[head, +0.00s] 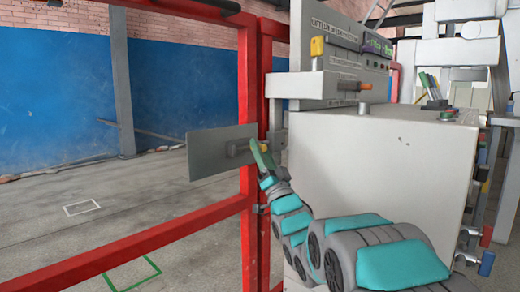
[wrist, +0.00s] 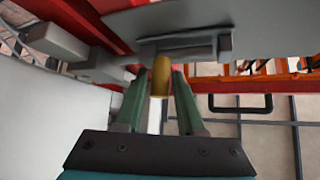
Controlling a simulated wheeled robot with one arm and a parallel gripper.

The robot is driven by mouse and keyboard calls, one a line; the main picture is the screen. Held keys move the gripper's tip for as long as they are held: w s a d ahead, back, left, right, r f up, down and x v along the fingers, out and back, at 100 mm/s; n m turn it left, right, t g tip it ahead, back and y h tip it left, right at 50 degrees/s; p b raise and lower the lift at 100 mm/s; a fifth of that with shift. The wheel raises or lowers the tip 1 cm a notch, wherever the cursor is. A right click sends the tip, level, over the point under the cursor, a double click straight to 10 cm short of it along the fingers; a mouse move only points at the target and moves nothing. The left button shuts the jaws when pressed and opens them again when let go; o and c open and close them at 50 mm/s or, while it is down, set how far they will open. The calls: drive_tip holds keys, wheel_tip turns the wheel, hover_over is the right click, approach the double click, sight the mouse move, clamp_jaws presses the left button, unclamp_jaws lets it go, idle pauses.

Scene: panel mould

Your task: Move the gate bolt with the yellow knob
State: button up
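The yellow knob (wrist: 161,76) of the gate bolt sits between the green fingertips of my gripper (wrist: 160,82) in the wrist view.
A red gate frame (head: 247,110) stands at the left, with open floor beyond. A large pale cabinet (head: 385,165) is close to the right of my arm.

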drive_tip(key=shift+w+a+r, duration=0.1)
drive_tip(key=shift+w+r, duration=0.1)
drive_tip(key=shift+r, duration=0.1)
clamp_jaws()
drive_tip(key=shift+f, duration=0.1)
idle(1.2)
